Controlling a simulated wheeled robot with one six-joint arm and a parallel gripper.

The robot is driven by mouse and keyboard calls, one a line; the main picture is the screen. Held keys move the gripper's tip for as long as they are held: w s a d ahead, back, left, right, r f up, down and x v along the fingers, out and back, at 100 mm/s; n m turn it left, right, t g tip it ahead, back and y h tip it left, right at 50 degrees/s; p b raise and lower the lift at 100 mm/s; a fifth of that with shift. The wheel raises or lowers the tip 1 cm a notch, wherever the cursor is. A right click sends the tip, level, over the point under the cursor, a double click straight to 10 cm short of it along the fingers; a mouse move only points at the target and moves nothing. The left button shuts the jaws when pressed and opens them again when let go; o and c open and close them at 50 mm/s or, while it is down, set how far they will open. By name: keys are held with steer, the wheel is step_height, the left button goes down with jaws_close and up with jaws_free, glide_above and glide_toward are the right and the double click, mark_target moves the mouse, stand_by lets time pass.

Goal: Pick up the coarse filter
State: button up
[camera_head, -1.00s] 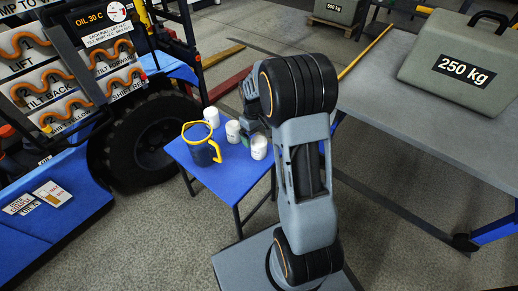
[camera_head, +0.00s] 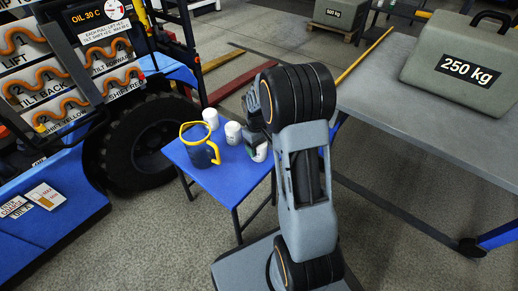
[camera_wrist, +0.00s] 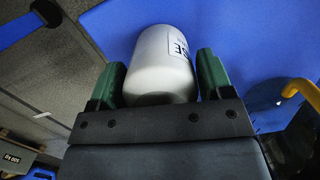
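A white canister, which I take to be the coarse filter (camera_wrist: 158,70), lies between my gripper's two green fingers in the wrist view. Its label is cut off by view angle, showing only "SE". My gripper (camera_wrist: 160,82) has its fingers wide apart, one on each side, with little or no space to the canister; I see no clear squeeze. In the head view this canister (camera_head: 259,153) stands at the right edge of the blue table (camera_head: 228,182), partly hidden by my gripper (camera_head: 255,143).
Two more white canisters (camera_head: 211,118) (camera_head: 233,132) and a dark blue jug with a yellow rim and handle (camera_head: 200,148) share the small table. A grey workbench (camera_head: 420,110) with a 250 kg weight (camera_head: 465,65) is at right. A vehicle with a large tyre (camera_head: 140,145) is at left.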

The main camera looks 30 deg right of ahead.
steer(key=c, duration=0.7)
steer(key=shift+r, duration=0.1)
steer(key=shift+c, duration=0.2)
